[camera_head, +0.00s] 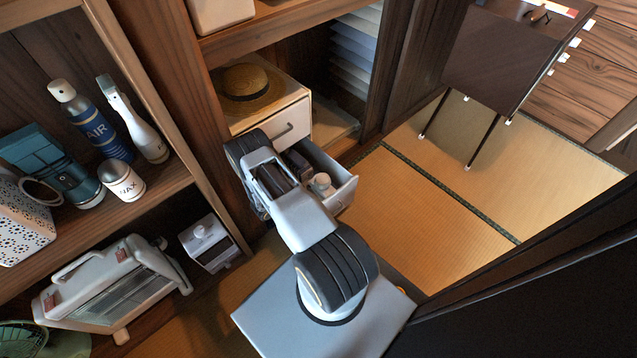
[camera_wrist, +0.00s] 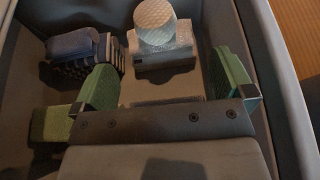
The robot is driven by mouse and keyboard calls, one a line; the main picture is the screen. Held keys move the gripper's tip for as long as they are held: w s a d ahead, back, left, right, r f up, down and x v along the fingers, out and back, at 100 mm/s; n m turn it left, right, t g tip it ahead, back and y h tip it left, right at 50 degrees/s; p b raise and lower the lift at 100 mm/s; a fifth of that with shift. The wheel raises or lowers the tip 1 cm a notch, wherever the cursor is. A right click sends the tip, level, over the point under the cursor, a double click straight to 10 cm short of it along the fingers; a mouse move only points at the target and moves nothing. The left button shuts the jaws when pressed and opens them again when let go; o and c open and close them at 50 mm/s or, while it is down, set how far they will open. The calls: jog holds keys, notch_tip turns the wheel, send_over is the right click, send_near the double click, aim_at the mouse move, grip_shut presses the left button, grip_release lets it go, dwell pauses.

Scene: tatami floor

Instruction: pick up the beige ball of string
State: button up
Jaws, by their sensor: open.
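A pale beige, round-topped thing with a textured surface (camera_wrist: 155,20) is inside the open drawer, at the top middle of the wrist view. I cannot tell for sure that it is the ball of string. It adjoins a pale, boxy piece with a dark front (camera_wrist: 165,60). A pale rounded thing also shows in the drawer in the head view (camera_head: 322,185). My gripper (camera_wrist: 166,84) is open, its two green-padded fingers apart inside the drawer. The pale thing lies beyond the fingertips, with no visible grip on it. The head view hides the fingers behind my arm.
The drawer (camera_head: 342,190) is pulled out of a white cabinet (camera_head: 290,125) bearing a straw hat (camera_head: 240,82). A dark blue bundle (camera_wrist: 80,45) lies left of the pale thing. Drawer walls flank my gripper closely.

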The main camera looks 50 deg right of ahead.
aim_at(317, 184)
jog(key=d+f+b, duration=0.2)
jog(key=d, duration=0.1)
jog(key=d+f+b, duration=0.1)
jog(key=d, duration=0.1)
jog(key=shift+w+d+f, duration=0.2)
jog(key=shift+w+f, duration=0.05)
jog(key=shift+f, duration=0.1)
jog(key=b+x, duration=0.3)
jog(key=x, duration=0.1)
jog(key=shift+d+f, duration=0.1)
jog(key=shift+d, duration=0.9)
jog(key=c, duration=1)
